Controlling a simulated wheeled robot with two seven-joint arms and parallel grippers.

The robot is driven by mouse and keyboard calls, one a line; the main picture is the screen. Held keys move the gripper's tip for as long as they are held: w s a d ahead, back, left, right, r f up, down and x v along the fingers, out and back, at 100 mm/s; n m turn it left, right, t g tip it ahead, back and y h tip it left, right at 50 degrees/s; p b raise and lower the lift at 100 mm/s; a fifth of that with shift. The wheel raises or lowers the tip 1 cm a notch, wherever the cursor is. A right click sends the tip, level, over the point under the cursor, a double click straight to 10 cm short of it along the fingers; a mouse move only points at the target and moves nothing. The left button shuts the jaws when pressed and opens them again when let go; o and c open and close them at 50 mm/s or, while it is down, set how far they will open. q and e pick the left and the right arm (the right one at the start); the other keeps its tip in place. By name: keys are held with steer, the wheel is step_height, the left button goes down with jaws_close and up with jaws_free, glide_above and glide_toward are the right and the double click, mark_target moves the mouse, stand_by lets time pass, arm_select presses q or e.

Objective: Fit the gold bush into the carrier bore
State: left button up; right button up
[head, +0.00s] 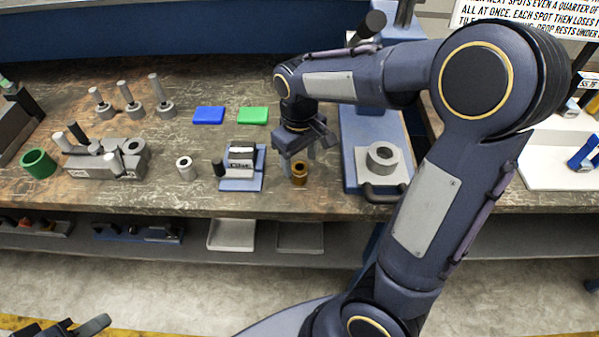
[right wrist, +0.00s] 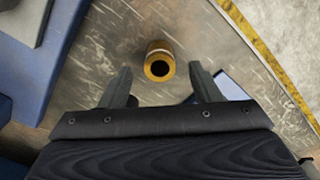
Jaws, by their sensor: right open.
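The gold bush (head: 299,173) stands upright on the bench near its front edge, and its open top shows in the right wrist view (right wrist: 158,62). My right gripper (head: 298,158) is open above it, and the bush lies just beyond the gap between the fingertips (right wrist: 160,78) in the wrist view. A grey block with a round bore (head: 134,148) lies at left. A grey ring with a dark bore (head: 382,157) sits on the blue press base at right. I cannot tell which is the carrier. My left gripper (head: 82,325) is partly in view at bottom left, its fingers apart and empty.
Blue (head: 209,115) and green (head: 253,115) pads lie behind. A green ring (head: 38,163) and several pegs stand at left. The blue press base (head: 352,150) is close at right.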

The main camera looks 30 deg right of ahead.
step_height(320, 180, down, 2)
steer(key=shift+f, duration=0.1)
steer(key=c, duration=1.2)
